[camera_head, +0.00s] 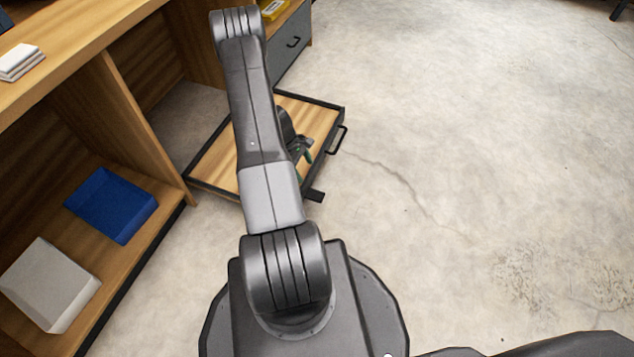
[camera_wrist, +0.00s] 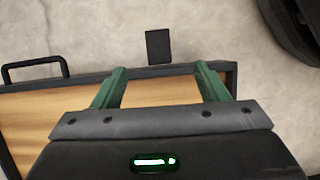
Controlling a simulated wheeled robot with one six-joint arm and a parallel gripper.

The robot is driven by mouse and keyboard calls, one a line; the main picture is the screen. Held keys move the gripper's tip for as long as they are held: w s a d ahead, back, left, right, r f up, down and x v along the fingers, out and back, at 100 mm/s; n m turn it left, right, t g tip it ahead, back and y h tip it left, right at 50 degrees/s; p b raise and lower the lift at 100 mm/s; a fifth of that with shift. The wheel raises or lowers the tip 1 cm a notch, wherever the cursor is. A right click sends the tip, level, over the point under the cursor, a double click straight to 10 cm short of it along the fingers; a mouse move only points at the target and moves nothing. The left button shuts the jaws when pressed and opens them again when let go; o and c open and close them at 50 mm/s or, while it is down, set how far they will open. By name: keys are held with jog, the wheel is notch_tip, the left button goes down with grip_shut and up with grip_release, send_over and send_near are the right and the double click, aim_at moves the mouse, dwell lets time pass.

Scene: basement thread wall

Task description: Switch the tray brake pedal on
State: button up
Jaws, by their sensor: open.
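The pull-out tray (camera_head: 320,113) has a wooden bottom and a dark frame, and stands out from the workbench near the floor. In the wrist view its dark rim (camera_wrist: 75,80) runs across the middle. A small black pedal-like plate (camera_head: 316,196) sticks out from the tray's near right corner; it also shows in the wrist view (camera_wrist: 158,46), just beyond the rim. My gripper (camera_head: 305,165) is over the tray, partly hidden by my arm. Its green fingers (camera_wrist: 161,70) are open and empty, pointing toward the plate, which lies beyond and between the tips. No contact shows.
A black handle (camera_head: 338,139) stands on the tray's right side. The workbench (camera_head: 120,80) is at the left, with a blue bin (camera_head: 112,205) and a light grey bin (camera_head: 50,285) on its lower shelf. A grey drawer (camera_head: 290,48) is behind. The concrete floor (camera_head: 480,130) at right is clear.

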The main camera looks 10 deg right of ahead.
aim_at(320, 196)
jog(key=b+x, duration=0.1)
jog(key=x, duration=0.4)
jog(key=b+x, duration=0.2)
jog(key=x, duration=0.3)
jog(key=b+x, duration=0.1)
jog(key=x, duration=0.4)
jog(key=shift+w, duration=0.4)
jog(key=shift+c, duration=0.2)
